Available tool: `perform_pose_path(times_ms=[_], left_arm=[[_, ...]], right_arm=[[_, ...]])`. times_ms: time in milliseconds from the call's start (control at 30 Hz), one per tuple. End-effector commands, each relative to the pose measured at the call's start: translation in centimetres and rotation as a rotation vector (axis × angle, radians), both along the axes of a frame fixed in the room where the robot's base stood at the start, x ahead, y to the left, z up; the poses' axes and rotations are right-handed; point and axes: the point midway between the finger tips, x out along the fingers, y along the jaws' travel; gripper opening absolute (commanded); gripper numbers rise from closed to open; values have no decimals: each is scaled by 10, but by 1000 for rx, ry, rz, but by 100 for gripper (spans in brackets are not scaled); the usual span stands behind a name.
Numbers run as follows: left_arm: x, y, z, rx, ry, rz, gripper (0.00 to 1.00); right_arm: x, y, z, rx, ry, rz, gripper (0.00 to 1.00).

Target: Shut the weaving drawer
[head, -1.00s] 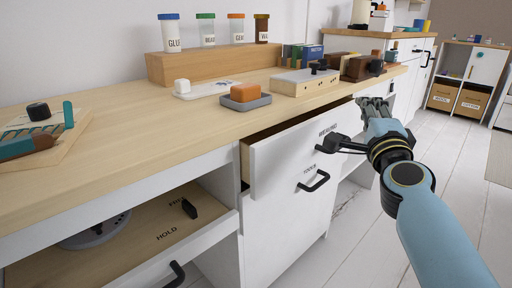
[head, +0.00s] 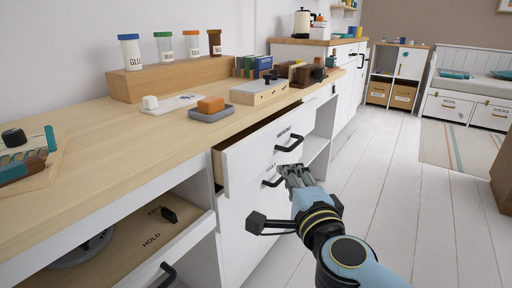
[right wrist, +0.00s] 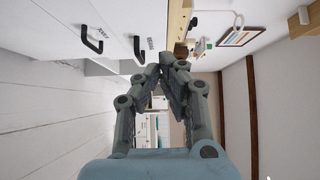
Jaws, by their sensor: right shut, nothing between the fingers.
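The weaving drawer (head: 245,160) is the upper drawer under the desk top and stands partly open, its white front forward of the cabinet. Its black handle (head: 290,143) is on the front by the label; the handle also shows in the right wrist view (right wrist: 137,47). My right gripper (head: 292,170) is shut and empty, in front of the cabinet and just below that handle in the picture. Its closed fingers show in the right wrist view (right wrist: 167,68). I cannot tell whether it touches the front. My left gripper is not in view.
A second black handle (head: 272,182) sits lower on the cabinet. At left, a low drawer marked HOLD (head: 185,243) is pulled out. The desk top (head: 115,140) carries jars, a soap-like orange block (head: 211,104) and boxes. The floor at right (head: 400,165) is clear.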

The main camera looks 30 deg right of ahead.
Motion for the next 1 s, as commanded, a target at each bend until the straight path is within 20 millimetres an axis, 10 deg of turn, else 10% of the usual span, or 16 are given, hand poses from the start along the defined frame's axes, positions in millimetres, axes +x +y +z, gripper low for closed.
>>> perform_pose_path(times_ms=[600, 1000], left_arm=[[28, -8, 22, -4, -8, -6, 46], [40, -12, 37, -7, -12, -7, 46]], right_arm=[[108, -28, -1, 3, -2, 0, 0], [124, -20, 1, -1, -2, 0, 0]])
